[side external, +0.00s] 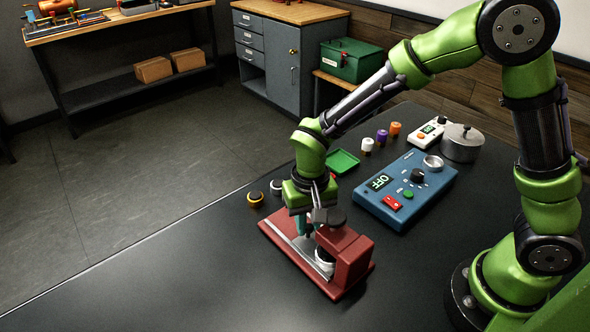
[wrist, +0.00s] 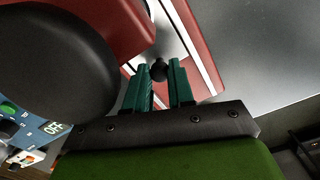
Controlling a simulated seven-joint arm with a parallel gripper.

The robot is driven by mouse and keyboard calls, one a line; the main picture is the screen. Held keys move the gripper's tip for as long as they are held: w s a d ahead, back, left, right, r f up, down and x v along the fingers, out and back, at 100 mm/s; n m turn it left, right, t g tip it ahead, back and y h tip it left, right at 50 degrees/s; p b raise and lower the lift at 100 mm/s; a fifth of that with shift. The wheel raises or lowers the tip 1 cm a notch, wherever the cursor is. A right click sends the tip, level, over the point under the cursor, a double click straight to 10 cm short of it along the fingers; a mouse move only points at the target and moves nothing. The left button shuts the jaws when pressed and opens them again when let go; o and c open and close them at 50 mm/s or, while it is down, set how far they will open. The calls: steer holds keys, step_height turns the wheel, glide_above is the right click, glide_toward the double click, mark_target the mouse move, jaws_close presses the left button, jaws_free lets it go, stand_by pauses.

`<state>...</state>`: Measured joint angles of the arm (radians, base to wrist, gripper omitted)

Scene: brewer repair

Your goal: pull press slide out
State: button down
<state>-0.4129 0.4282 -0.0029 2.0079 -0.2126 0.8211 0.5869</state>
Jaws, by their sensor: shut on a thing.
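The red press (side external: 346,258) stands on the dark table, with a long red base (side external: 279,240) and a pale metal strip along it. My gripper (side external: 308,232) points down over the base, beside the press's upright block. In the wrist view the green fingers of my gripper (wrist: 161,82) are shut on a small black knob (wrist: 160,68) of the slide. The slide's silver surface (wrist: 176,32) runs through the red base there. In the side view the fingers and knob are partly hidden. A large dark round part (wrist: 60,65) fills the left of the wrist view.
A blue control box (side external: 405,188) reading OFF stands behind the press. Beyond it are a metal pot (side external: 462,143), a white device (side external: 429,131), several small capped jars and a green tray (side external: 342,162).

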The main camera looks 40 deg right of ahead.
steer(key=w, duration=0.9)
steer(key=shift+w+r, duration=0.1)
steer(key=shift+w, duration=0.25)
steer(key=c, duration=1)
jaws_free()
steer(key=shift+o, duration=0.2)
steer(key=shift+s, duration=0.1)
step_height(320, 180, up, 17)
